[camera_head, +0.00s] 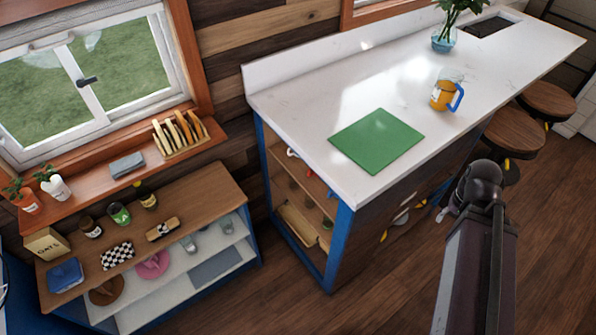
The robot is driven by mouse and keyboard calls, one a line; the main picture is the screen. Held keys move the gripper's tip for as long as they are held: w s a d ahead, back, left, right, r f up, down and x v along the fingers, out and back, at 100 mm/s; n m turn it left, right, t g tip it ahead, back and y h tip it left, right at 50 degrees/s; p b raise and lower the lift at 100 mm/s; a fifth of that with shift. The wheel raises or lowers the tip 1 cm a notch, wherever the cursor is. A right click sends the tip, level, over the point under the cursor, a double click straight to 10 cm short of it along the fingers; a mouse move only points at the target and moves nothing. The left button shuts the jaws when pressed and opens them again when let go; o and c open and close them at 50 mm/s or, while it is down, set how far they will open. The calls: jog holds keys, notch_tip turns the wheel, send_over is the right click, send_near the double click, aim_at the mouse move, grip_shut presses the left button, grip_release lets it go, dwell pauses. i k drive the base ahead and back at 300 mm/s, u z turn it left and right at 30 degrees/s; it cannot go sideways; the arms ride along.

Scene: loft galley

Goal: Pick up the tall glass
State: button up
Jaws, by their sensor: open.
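No single thing shows clearly as the tall glass. Two small clear or greyish glass-like vessels, one at the left (188,243) and one at the right (226,224), stand on the shelf under the wooden top of the low cabinet. They are too small to compare in height. An amber mug (440,97) with a blue handle stands on the white counter, with a faint clear shape at its back. My dark arm rises at the lower right, its joint in front of the counter's edge. I cannot make out my gripper; the arm seems to hide it.
A green mat (377,140) lies on the white counter (300,90), and a blue glass vase (443,40) with a plant stands farther back. Wooden stools (549,99) stand at the right. Jars and a box crowd the low cabinet (205,195). The floor between is clear.

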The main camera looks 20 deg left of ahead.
aim_at(293, 185)
jog(key=u, duration=0.4)
jog(key=i, duration=0.95)
jog(key=u, duration=0.65)
